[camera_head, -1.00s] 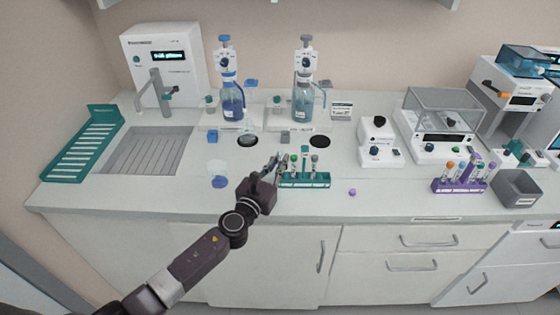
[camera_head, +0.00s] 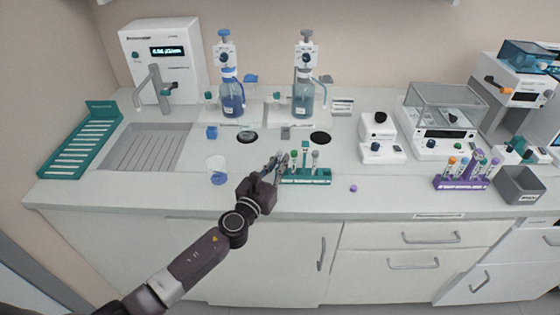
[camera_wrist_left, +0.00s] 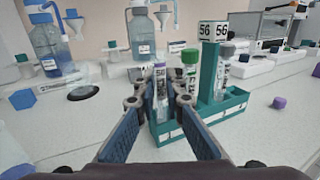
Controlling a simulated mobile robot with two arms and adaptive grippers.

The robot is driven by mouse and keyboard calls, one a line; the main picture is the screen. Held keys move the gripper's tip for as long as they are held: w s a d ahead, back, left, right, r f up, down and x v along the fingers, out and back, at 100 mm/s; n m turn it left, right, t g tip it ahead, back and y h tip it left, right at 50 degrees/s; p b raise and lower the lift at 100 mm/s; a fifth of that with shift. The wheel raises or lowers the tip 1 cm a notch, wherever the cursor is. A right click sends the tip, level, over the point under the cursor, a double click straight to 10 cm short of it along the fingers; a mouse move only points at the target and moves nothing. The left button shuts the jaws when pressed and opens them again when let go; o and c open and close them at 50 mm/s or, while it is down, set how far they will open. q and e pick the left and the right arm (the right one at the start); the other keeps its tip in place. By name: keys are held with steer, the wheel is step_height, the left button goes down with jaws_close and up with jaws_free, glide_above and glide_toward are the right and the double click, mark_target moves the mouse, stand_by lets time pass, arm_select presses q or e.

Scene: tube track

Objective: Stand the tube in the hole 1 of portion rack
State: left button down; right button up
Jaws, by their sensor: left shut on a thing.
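The teal rack (camera_head: 318,181) stands near the front of the counter and holds tubes upright. In the left wrist view its wall (camera_wrist_left: 228,104) and a "56" sign show. My left gripper (camera_head: 272,167) is at the rack's left end. In the wrist view its fingertips (camera_wrist_left: 158,103) are shut on a clear, labelled tube (camera_wrist_left: 161,84). This tube looks nearly upright at the rack's left end; whether its bottom is seated in a hole cannot be told. Beside it stand a green-capped tube (camera_wrist_left: 190,70) and a grey-capped tube (camera_wrist_left: 226,66). My right gripper is not in view.
A small purple cap (camera_head: 353,188) lies right of the rack. A beaker (camera_head: 216,170) stands to the left. Bottle dispensers (camera_head: 232,100) stand behind. A purple rack (camera_head: 448,183) and a grey bin (camera_head: 520,187) are farther right. The counter between the racks is mostly clear.

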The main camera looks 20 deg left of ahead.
arm_select(q)
steer(key=shift+f, duration=0.1)
steer(key=c, duration=1.9)
jaws_free()
steer(key=shift+c, duration=0.2)
steer(key=s, duration=0.4)
steer(key=s+a, duration=0.1)
steer(key=s, duration=0.7)
steer(key=shift+a, duration=0.3)
